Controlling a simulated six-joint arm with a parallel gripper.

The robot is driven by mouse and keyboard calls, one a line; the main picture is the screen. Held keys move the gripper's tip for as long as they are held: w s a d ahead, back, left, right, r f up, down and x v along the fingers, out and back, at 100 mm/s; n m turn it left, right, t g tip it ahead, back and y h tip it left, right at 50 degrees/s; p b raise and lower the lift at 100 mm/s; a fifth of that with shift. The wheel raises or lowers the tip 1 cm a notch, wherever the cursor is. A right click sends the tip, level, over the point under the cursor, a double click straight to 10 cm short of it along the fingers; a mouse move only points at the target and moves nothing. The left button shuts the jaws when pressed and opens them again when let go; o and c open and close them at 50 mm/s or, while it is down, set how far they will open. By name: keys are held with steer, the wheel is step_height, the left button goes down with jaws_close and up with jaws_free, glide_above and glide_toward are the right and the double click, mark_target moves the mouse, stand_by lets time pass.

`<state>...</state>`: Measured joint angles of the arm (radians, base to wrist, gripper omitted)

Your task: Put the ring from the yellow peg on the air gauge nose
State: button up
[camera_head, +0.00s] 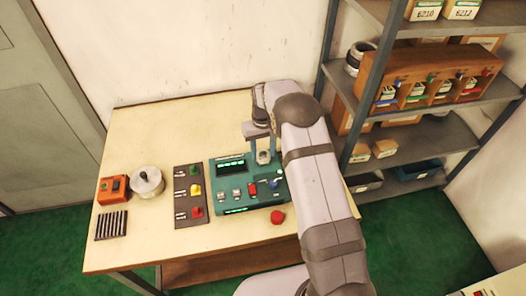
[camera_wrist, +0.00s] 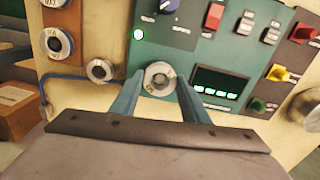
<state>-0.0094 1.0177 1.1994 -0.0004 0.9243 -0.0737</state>
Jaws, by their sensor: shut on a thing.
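My gripper (camera_head: 263,155) is over the far edge of the teal gauge box (camera_head: 228,200). In the wrist view my gripper (camera_wrist: 158,95) has its two fingers shut on a small pale metal ring (camera_wrist: 158,66). The ring is at the edge of the teal box face. A pale round core shows within it; I cannot tell whether it is the air gauge nose or whether the ring is around it. The yellow peg (camera_head: 195,190) stands between green and red ones on a dark board (camera_head: 181,208); no ring is plain on it.
A red button (camera_head: 277,217) is in front of the teal box. A silver round part (camera_head: 147,182), an orange box (camera_head: 112,189) and a dark slotted block (camera_head: 111,225) are at the left of the table. Shelves (camera_head: 440,125) with boxes stand at the right.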

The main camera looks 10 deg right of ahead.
steer(key=shift+f+b, duration=0.5)
steer(key=shift+f, duration=0.2)
stand_by(0.9)
steer(key=o, duration=1.3)
steer(key=shift+c, duration=0.2)
steer(key=shift+r+p, duration=2.45)
steer(key=shift+r, duration=1.3)
